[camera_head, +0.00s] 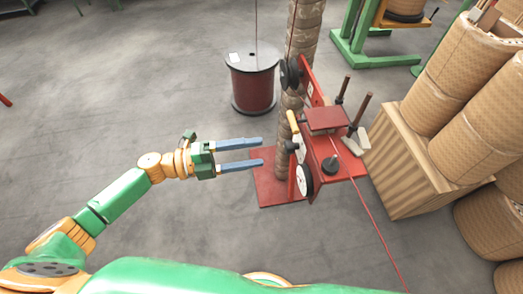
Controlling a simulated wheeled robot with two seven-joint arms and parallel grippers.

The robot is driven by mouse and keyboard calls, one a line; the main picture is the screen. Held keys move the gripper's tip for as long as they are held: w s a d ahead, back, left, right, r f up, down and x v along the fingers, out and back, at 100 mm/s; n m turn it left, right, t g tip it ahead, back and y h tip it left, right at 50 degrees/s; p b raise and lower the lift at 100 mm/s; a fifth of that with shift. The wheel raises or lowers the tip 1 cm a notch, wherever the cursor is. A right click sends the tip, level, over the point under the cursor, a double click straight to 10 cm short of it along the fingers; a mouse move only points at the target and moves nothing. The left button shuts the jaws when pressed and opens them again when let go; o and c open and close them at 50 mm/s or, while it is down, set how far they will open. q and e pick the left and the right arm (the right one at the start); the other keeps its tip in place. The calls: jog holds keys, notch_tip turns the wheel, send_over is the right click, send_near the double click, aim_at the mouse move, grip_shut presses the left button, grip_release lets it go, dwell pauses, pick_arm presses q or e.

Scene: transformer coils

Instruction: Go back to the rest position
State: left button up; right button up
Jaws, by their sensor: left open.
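My left gripper (262,153) is open and empty, with its two blue fingers pointing right. My left arm reaches in from the lower left in green and orange. The fingertips are just left of a red wire-feeding machine (328,152) in the picture; I cannot tell whether they touch anything. My right gripper is out of view.
The machine stands on a red base plate (279,190) by a wrapped column (304,30). A dark red wire spool (253,80) stands behind. A slatted wooden crate (400,165) and large brown coils (478,55) crowd the right.

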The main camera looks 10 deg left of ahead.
pick_arm(q)
jog(key=w+a+f+n+t+y+p, duration=0.4)
jog(key=w+a+f+n+t+y, duration=0.25)
jog(key=n, duration=0.55)
jog(key=s+a+f+n+g+y+p, duration=0.1)
jog(key=s+a+f+n+y, duration=0.25)
jog(key=f, duration=0.35)
jog(key=s+a+f+n+g+y+p, duration=0.1)
jog(key=s+a+f+n+y+p, duration=0.15)
jog(key=s+f+n+y, duration=0.35)
jog(key=s+f+n+g+p, duration=0.1)
jog(key=s+f+n+g, duration=0.2)
jog(key=s, duration=1)
jog(key=s+f+n+g+y, duration=0.1)
jog(key=s+f+n+g, duration=0.2)
jog(key=s+f+g, duration=0.3)
jog(key=s+d+f, duration=0.1)
jog(key=s+f, duration=0.2)
jog(key=s, duration=0.4)
jog(key=shift+s+p, duration=0.3)
jog(key=shift+p, duration=0.1)
jog(key=shift+w+f, duration=0.1)
